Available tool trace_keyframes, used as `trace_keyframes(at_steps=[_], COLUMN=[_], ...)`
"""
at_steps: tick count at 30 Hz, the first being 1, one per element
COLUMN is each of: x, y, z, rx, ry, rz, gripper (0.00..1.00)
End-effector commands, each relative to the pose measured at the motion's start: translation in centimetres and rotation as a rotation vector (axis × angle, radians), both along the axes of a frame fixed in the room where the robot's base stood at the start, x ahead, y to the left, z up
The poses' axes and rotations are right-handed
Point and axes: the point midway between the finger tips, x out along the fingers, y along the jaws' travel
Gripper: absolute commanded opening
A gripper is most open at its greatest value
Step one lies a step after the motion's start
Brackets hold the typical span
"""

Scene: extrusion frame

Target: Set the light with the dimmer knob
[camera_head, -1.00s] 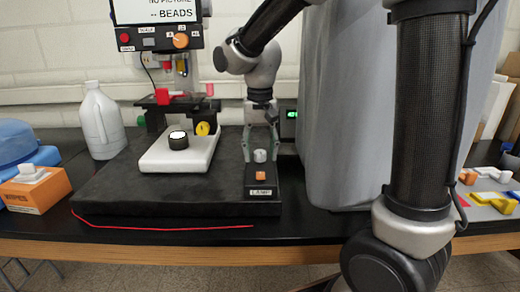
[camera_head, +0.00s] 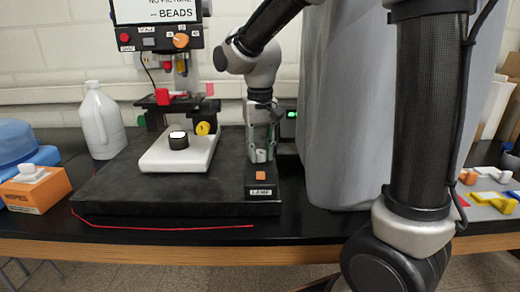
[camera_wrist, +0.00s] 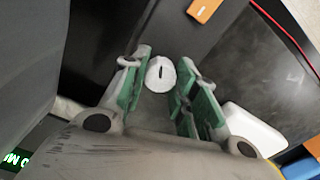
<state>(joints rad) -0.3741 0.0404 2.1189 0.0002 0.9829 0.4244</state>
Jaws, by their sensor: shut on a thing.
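The dimmer knob is a small round light-grey knob with a dark pointer mark; it shows in the wrist view (camera_wrist: 160,74) between my fingertips. It stands on the dark lamp box (camera_head: 262,191), labelled LAMP, which has an orange square button (camera_head: 260,175) in front of the knob. My gripper (camera_head: 259,152) points straight down over the box and is shut on the dimmer knob. In the wrist view, its green-padded fingers stand on either side of the knob. In the head view the fingers partly hide the knob.
A white platform (camera_head: 160,160) with a black round piece (camera_head: 178,140) is left of my gripper, under a stand with a control panel (camera_head: 155,40). A red cord (camera_head: 160,228) lies along the front edge.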

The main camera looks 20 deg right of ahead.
Motion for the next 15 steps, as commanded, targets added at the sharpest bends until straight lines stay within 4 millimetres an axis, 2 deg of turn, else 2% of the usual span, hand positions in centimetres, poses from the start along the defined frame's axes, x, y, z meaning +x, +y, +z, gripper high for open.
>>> trace_keyframes(at_steps=[15], x=[0.06], y=[0.01], z=[0.06], rx=[0.000], ry=[-0.002], rz=[0.480], gripper=[0.05])
